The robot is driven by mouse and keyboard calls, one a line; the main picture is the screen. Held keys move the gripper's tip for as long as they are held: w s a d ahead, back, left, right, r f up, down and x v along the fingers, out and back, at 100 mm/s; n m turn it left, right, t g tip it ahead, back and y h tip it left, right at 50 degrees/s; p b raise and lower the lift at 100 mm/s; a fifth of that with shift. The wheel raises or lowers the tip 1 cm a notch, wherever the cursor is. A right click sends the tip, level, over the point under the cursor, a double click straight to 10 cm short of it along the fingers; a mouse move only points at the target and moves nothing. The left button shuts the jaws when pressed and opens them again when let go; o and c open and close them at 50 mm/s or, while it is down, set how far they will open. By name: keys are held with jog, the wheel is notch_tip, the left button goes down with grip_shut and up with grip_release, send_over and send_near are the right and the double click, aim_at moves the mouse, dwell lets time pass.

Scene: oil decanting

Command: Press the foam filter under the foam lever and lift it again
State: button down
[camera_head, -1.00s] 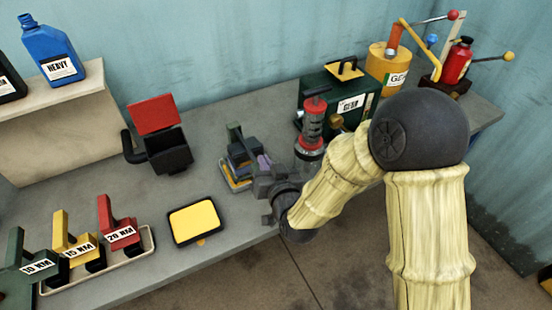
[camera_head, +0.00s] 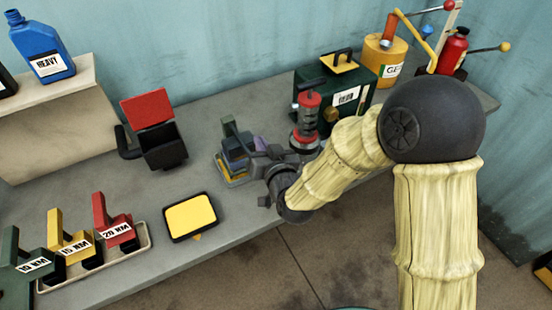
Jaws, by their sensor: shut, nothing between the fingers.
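I cannot tell for sure which thing is the foam filter. A flat yellow pad in a black frame (camera_head: 190,217) lies near the front edge of the bench, and a yellow pad with a black handle (camera_head: 340,62) sits on the dark green box (camera_head: 359,99). The foam lever is also unclear; levers with a red knob (camera_head: 450,6) and a yellow knob (camera_head: 505,48) stand at the back right. My gripper (camera_head: 266,160) is shut and empty, low over the bench beside a tray of dark, blue and purple blocks (camera_head: 238,150), partly overlapping them in view.
A red-and-clear cylinder (camera_head: 307,120) stands just right of my gripper. A black box with a raised red lid (camera_head: 160,145) is further left. The bench between is clear.

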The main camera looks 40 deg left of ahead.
jog(key=b+v, duration=0.7)
jog(key=v, duration=0.3)
jog(key=shift+r, duration=0.35)
dwell(3.3)
